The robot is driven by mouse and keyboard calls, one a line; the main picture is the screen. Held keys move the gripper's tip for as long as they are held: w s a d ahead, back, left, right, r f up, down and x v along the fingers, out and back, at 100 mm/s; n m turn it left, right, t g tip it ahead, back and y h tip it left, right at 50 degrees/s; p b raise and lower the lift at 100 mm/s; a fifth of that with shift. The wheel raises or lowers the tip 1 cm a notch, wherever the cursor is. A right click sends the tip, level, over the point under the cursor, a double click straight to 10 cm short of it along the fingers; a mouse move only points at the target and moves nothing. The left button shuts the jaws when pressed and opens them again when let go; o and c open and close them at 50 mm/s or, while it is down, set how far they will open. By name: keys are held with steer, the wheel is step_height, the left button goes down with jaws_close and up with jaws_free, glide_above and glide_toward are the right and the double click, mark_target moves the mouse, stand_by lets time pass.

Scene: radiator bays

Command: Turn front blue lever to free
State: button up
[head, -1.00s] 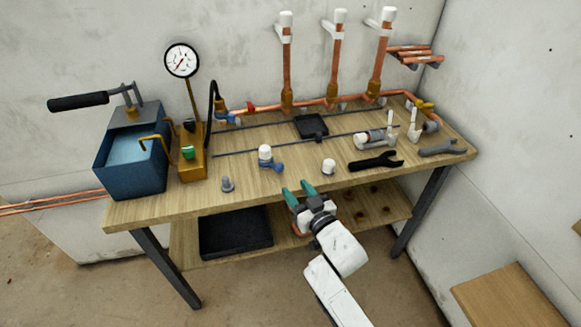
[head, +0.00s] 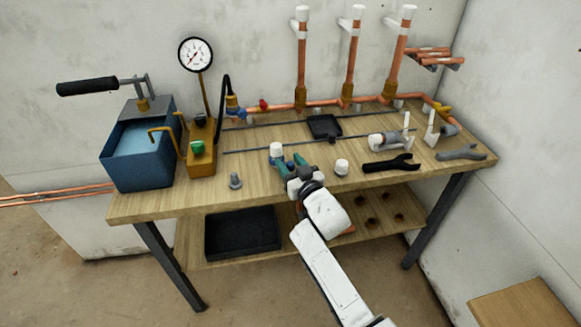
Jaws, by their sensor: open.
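The front valve has a white cap (head: 276,149) and a blue lever, and stands near the front of the bench. My gripper (head: 290,163) is open, with its teal fingers pointing away from me right at this valve. The fingers overlap the lever in the picture and hide most of it. I cannot tell whether they touch it or which way the lever now points. Another blue-handled valve (head: 235,112) sits at the back, on the pipe by the black hose.
A white-topped fitting (head: 341,167) stands close right of my gripper, with a black wrench (head: 391,166) beyond it. Behind are thin rods and a small black tray (head: 324,126). The blue tank pump (head: 140,155) fills the left end.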

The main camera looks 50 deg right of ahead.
steer(key=shift+c, duration=0.3)
jaws_close()
stand_by(0.3)
